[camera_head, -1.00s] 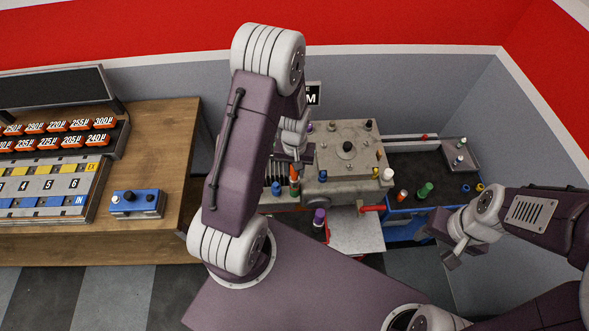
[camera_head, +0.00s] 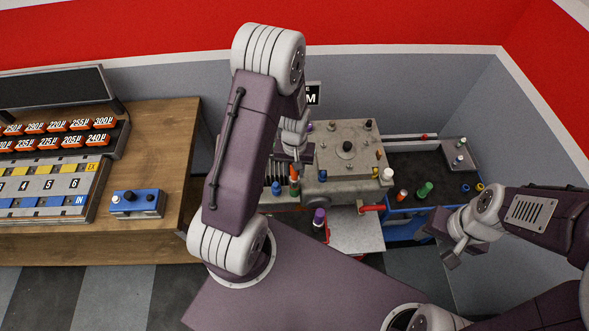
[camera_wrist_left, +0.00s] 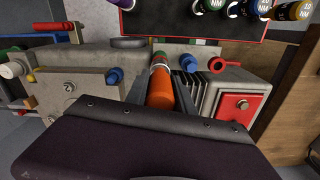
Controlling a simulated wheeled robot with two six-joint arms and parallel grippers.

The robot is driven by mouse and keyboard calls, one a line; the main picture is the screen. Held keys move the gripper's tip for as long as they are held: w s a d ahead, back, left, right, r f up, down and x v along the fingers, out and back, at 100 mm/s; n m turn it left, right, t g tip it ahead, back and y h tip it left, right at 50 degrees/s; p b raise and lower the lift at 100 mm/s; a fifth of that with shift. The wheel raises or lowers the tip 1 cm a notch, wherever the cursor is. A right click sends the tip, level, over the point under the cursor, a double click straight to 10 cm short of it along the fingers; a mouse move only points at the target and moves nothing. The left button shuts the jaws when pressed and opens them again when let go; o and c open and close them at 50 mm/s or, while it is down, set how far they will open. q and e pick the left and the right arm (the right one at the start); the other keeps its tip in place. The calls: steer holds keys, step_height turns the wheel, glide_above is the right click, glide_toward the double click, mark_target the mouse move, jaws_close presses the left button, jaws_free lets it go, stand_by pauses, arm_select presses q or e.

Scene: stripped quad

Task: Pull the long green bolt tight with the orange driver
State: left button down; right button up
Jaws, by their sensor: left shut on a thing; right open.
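My left gripper (camera_head: 299,165) is shut on the orange driver (camera_head: 295,174), at the left end of the grey engine block (camera_head: 350,138). In the left wrist view the orange driver (camera_wrist_left: 160,92) lies between the fingers, pointing away from the wrist. My right gripper (camera_head: 447,246) is open and empty, right of the block.
Blue bolts (camera_head: 276,188) (camera_head: 323,174) flank the driver closely. A purple-topped piece (camera_head: 319,217) stands in front. A blue-sided tray (camera_head: 408,224) holds a green piece (camera_head: 425,190) and an orange one (camera_head: 402,195). A wooden bench (camera_head: 170,150) stands left.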

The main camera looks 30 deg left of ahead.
arm_select(q)
steer(key=shift+f+b, duration=1.05)
steer(key=shift+f, duration=0.35)
steer(key=shift+r+m, duration=0.15)
steer(key=shift+m, duration=0.15)
steer(key=m, duration=0.3)
steer(key=shift+m+p, duration=0.3)
steer(key=shift+p, duration=0.05)
steer(key=shift+m, duration=2.5)
steer(key=shift+r+p, duration=1.35)
steer(key=n, duration=0.4)
steer(key=shift+n, duration=2.6)
